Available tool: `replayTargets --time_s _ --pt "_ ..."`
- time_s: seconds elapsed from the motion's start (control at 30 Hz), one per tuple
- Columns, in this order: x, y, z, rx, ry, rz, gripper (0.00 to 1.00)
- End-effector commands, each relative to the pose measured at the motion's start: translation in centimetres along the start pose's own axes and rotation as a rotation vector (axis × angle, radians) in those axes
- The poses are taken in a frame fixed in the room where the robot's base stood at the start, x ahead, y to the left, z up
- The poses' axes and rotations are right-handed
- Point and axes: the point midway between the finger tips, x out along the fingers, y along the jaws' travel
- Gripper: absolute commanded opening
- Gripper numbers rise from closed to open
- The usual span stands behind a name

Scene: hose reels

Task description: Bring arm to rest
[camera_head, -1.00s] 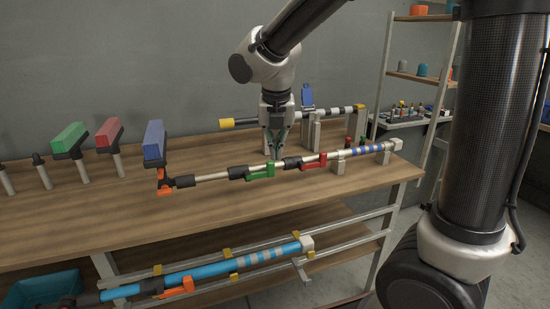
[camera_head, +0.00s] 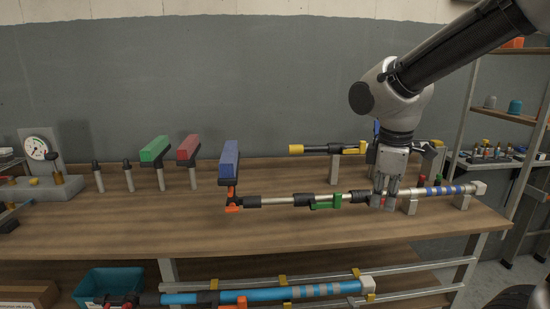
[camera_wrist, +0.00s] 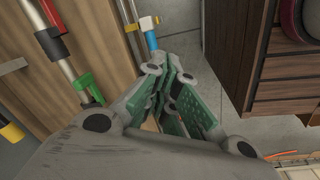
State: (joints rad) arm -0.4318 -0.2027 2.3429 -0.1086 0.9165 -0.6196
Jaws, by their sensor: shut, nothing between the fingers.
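Red (camera_head: 188,150), green (camera_head: 154,151) and blue (camera_head: 230,159) blocks stand on posts. A yellow-ended pole (camera_head: 318,149) sits behind. A blue pole (camera_head: 255,296) and teal bin (camera_head: 110,284) are below. A shelf rack (camera_head: 500,110) stands right. The wrist view shows a drawer cabinet (camera_wrist: 255,70).

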Motion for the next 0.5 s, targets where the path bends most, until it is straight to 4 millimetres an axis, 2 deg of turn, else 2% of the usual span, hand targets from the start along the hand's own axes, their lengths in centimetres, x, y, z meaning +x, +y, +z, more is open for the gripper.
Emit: replayTargets --time_s 0.03,0.1,0.2,0.3,0.5 --pt "-0.7 -0.6 2.2 0.191 0.017 0.001 0.0" --pt "-1.4 -1.7 5.2 0.475 0.045 -0.003 0.0" --pt "-2.4 -3.3 9.0 0.796 0.093 -0.003 0.0" --pt "-3.1 -4.6 11.9 0.961 0.147 0.012 0.0" --pt "-5.0 -5.4 15.5 1.086 0.243 0.086 0.0"
